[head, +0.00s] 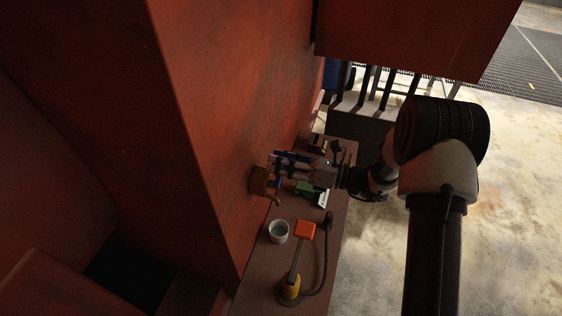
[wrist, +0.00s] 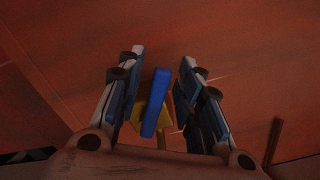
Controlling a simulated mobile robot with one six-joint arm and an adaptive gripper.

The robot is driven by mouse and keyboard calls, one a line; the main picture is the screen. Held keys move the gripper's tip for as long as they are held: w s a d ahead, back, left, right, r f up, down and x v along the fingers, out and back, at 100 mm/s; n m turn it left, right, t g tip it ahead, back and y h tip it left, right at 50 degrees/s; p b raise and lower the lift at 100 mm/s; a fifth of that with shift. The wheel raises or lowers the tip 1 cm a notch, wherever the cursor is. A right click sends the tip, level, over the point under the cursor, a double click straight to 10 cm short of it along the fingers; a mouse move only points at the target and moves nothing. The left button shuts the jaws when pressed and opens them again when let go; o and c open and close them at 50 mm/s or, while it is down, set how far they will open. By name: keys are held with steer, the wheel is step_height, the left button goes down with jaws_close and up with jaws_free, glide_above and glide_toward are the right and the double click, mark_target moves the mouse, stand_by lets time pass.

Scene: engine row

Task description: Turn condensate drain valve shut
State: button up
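The drain valve has a brass-yellow body (wrist: 161,137) and a blue lever handle (wrist: 155,103). In the wrist view the lever points up the picture, slightly tilted, between my fingers. My gripper (wrist: 162,72) is open, with one finger on each side of the lever and a visible gap on both sides. In the head view the brass valve (head: 262,181) sticks out of the red wall above the bench. My gripper (head: 272,166) reaches to it from the right, and its fingers hide most of the lever.
A brown bench (head: 262,265) runs along the red wall. On it stand a grey cup (head: 278,231), an orange-headed lamp (head: 305,230) on a yellow base and a green object (head: 305,188). A red box-like overhang (head: 420,35) is above. Concrete floor is open at right.

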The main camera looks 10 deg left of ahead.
steer(key=shift+d, duration=0.1)
steer(key=s+d, duration=0.1)
steer(key=d, duration=1)
steer(key=shift+s+d, duration=0.35)
steer(key=shift+c, duration=0.2)
